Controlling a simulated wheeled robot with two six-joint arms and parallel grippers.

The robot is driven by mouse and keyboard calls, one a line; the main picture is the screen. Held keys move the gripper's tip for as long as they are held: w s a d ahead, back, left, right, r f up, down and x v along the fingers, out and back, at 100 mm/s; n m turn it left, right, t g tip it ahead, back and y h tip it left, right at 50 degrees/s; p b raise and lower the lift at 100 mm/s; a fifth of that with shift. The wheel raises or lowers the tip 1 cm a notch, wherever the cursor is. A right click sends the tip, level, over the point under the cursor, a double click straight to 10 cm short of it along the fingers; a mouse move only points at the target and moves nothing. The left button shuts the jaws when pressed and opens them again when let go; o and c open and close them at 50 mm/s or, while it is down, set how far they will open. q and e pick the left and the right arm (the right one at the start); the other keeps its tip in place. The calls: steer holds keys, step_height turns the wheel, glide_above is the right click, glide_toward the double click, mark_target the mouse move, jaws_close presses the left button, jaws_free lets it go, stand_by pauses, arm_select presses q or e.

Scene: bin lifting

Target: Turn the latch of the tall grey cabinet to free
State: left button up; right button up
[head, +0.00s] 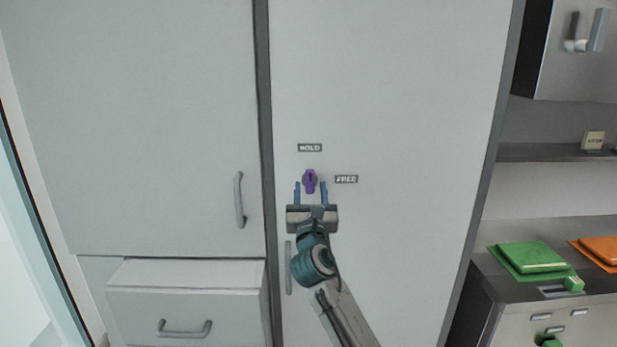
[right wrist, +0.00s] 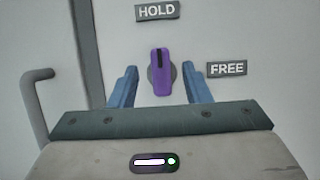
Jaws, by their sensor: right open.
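The tall grey cabinet (head: 400,110) fills the middle of the head view. Its purple latch (head: 310,181) sits on the door and also shows in the right wrist view (right wrist: 161,72). The latch stands upright, its dark mark at the top, towards the HOLD label (right wrist: 157,11). The FREE label (right wrist: 227,68) is to its right. My right gripper (head: 310,190) is open, its two blue fingers to the left and right of the latch, with gaps on both sides. In the right wrist view the gripper (right wrist: 160,85) holds nothing. My left gripper is not in view.
A vertical door handle (head: 288,267) is left of my right arm. A cabinet with a handle (head: 239,200) and a drawer (head: 185,300) stand at the left. At the right, a counter holds a green item (head: 533,257) and an orange item (head: 602,248).

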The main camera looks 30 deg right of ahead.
mark_target(310, 180)
steer(key=shift+p+x, duration=0.3)
steer(key=shift+x, duration=1.5)
jaws_close()
